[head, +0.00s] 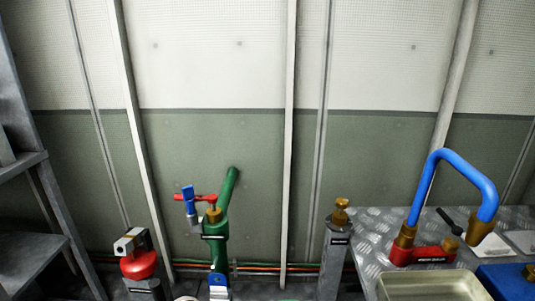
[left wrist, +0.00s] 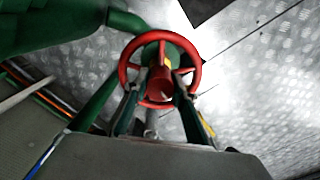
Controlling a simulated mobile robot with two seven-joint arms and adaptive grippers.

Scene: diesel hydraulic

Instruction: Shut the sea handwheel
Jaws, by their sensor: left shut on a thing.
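The red handwheel (left wrist: 197,68) is near the middle of the left wrist view, on a green valve body. A red, cone-shaped part (left wrist: 161,84) sits at its centre. My left gripper (left wrist: 158,88) reaches up from below, with one finger on each side of the centre, overlapping the wheel's lower part. It is shut on the handwheel; the exact contact is hard to see. Neither gripper shows in the head view, and I cannot surely pick out this wheel there.
A red fitting (head: 140,265) stands left and a grey post (head: 335,260) right. A blue bent pipe (head: 465,168) and a tray (head: 430,285) occupy the metal bench (head: 375,225). A ladder-like frame (head: 45,200) stands far left.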

